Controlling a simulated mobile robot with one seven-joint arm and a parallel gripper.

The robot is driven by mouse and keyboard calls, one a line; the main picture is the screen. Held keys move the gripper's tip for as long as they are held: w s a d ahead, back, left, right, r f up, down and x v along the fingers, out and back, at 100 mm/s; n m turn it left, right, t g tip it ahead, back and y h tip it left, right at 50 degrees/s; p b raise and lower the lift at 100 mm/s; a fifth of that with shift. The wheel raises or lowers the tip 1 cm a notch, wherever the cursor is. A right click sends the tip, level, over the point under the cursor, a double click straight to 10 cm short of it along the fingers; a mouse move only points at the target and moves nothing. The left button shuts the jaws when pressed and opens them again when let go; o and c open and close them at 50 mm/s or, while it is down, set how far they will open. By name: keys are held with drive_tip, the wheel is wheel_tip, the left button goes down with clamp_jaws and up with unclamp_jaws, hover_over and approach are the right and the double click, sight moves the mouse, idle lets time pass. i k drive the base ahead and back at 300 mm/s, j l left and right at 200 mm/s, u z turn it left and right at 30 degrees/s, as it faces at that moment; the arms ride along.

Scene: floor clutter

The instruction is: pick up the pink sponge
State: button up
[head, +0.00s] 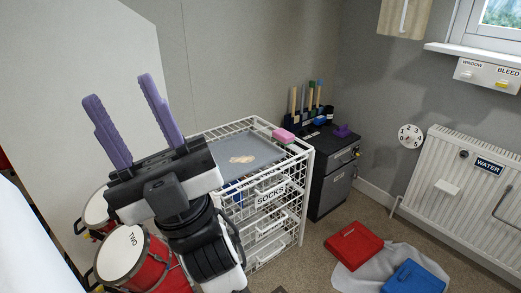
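The pink sponge (283,135) lies on top of the white wire drawer unit (310,155), at its back right corner, beside or on the edge of a grey tray (225,150). My gripper (122,95) is at the left of the head view, pointing up. Its two purple fingers are spread wide apart with nothing between them. It is well to the left of the sponge and apart from it. The sponge is in plain view.
Red drums (133,258) stand at the lower left beside my arm. A dark cabinet (333,175) with tools and a purple item on top stands behind the drawer unit. Red (354,244) and blue (414,278) items lie on the floor near the radiator (462,175).

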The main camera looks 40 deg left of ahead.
sight(282, 136)
drive_tip(key=i+j+u, duration=0.1)
drive_tip(key=i+u, duration=0.3)
drive_tip(key=i, duration=0.55)
drive_tip(key=i+l+u, duration=0.2)
drive_tip(key=i+u, duration=0.15)
drive_tip(key=i, duration=0.6)
